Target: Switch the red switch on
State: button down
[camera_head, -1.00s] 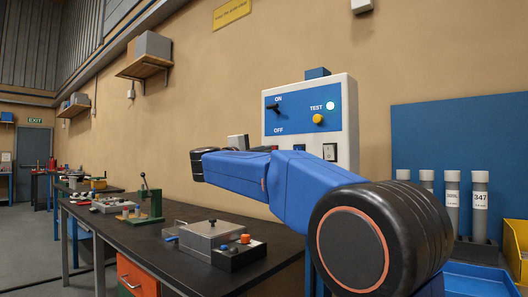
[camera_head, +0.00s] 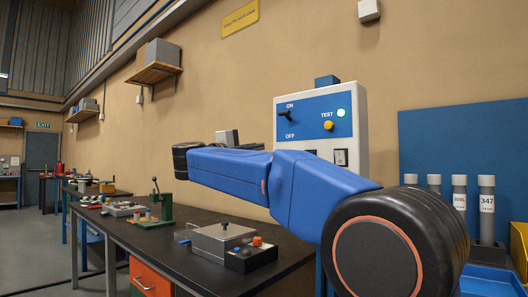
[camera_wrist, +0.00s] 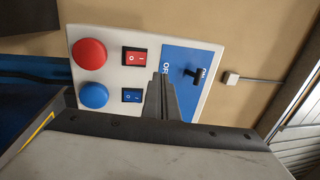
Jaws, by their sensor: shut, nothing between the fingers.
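The red switch (camera_wrist: 137,57) is a red rocker in a black frame on a white panel (camera_wrist: 112,70) in the wrist view. Its O mark is at the left and its I mark at the right; I cannot tell which side is pressed. My gripper (camera_wrist: 162,77) is shut and empty. Its fingers appear just right of and below the red switch, over the panel's middle; whether they touch the panel is unclear. In the head view my arm hides most of the lower panel (camera_head: 361,118), and the red switch cannot be made out there.
A blue rocker (camera_wrist: 132,95), a red button (camera_wrist: 89,54) and a blue button (camera_wrist: 94,95) are close by. A black lever (camera_wrist: 193,73) is on the panel's blue area. A workbench (camera_head: 200,215) with fixtures stands below left; tubes (camera_head: 486,205) stand right.

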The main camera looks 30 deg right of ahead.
jog(key=shift+s+a+r, duration=0.15)
jog(key=shift+s+a, duration=0.05)
jog(key=shift+a, duration=0.35)
jog(key=shift+s+a+r, duration=0.1)
jog(key=shift+s+a, duration=0.1)
jog(key=shift+a, duration=0.35)
jog(key=a+f+n+t+y, duration=0.2)
jog(key=a+n+t+y, duration=0.7)
jog(key=n+t+y, duration=0.65)
jog(key=s+a+f+n+g+y, duration=0.2)
jog(key=s+a+f+n, duration=0.1)
jog(key=f+n, duration=0.4)
jog(key=s+a+f+n+g+y, duration=0.3)
jog(key=a+f+n, duration=0.1)
jog(key=f, duration=0.5)
jog(key=s+f+n+g, duration=0.25)
jog(key=s+f, duration=0.45)
jog(key=f, duration=0.4)
jog(key=s+f+n+g, duration=0.2)
jog(key=s+f+g, duration=0.3)
jog(key=f, duration=0.6)
jog(key=s+d+f+g+h, duration=0.1)
jog(key=s+d+f+g, duration=0.1)
jog(key=s+f, duration=0.5)
jog(key=s+d+f+n+g, duration=0.1)
jog(key=s+d+f+g, duration=0.2)
jog(key=s+f, duration=0.5)
jog(key=shift+s+f+h, duration=0.2)
jog(key=shift+s+h, duration=0.15)
jog(key=shift+s, duration=0.9)
